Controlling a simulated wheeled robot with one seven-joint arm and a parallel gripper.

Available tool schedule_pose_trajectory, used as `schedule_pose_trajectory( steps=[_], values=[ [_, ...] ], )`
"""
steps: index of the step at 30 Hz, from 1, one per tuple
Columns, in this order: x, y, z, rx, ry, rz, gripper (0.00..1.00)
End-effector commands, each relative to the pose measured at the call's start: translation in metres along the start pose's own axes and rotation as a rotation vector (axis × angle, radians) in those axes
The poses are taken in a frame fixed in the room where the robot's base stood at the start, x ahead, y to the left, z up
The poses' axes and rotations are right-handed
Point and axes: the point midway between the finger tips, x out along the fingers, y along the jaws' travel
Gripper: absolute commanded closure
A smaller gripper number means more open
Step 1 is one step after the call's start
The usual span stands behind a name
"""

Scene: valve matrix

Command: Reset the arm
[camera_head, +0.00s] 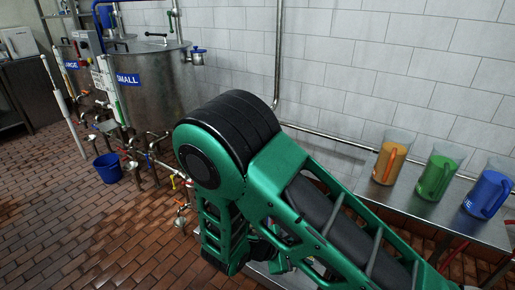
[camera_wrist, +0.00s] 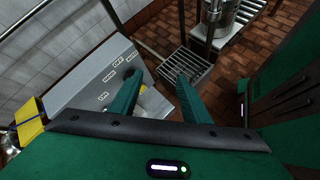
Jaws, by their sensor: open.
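My gripper (camera_wrist: 158,78) shows in the wrist view with its two green fingers spread apart. Nothing is held between them. The fingers are over a grey panel (camera_wrist: 88,84) with small dark printed labels. A small yellow part shows beside the left finger, partly hidden by it. In the head view my green arm (camera_head: 270,185) is bent and fills the middle and lower right. My gripper cannot be made out clearly there.
A steel table (camera_head: 408,208) at right bears orange (camera_head: 388,163), green (camera_head: 434,177) and blue (camera_head: 485,194) jugs. At left stand a SMALL tank (camera_head: 160,85), pipes with valves, and a blue bucket (camera_head: 107,168). A metal grate (camera_wrist: 172,68) lies beyond the fingers. Brick floor is open at lower left.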

Motion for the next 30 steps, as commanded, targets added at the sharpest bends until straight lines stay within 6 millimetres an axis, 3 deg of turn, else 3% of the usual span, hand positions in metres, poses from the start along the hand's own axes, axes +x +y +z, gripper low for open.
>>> schedule_pose_trajectory(
  steps=[1,6,13,18,30],
  values=[
    [0.002,0.006,0.019,0.07,0.012,-0.049,0.57],
    [0.009,0.014,0.077,0.292,0.037,-0.206,0.57],
    [0.015,0.011,0.155,0.59,0.06,-0.405,0.57],
    [0.016,0.0,0.209,0.802,0.072,-0.537,0.57],
    [0.007,-0.043,0.311,1.239,0.089,-0.786,0.57]
  ],
)
